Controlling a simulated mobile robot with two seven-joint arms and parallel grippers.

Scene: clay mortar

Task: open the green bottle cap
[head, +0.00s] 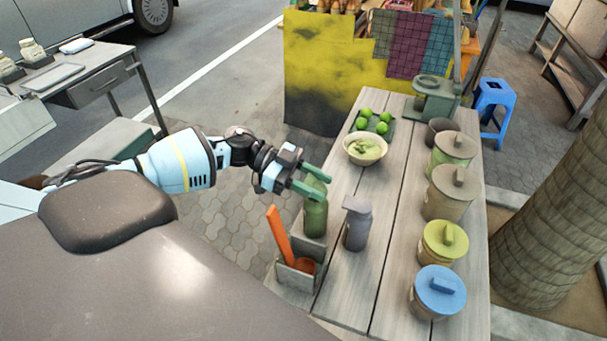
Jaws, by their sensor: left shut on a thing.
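The green bottle (315,219) stands upright near the left edge of the wooden table, beside a grey caddy. My left gripper (315,183) reaches in from the left with its green fingers at the top of the bottle. It is shut on the green bottle cap (316,178), which the fingers partly hide. Whether the cap has come loose from the bottle cannot be told. My right gripper is not in view.
A grey bottle (356,223) stands close on the right. An orange-handled utensil (279,237) rises from the caddy (297,277) in front. A bowl (365,149) and a tray of limes (373,122) lie behind; lidded jars (437,293) line the right side.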

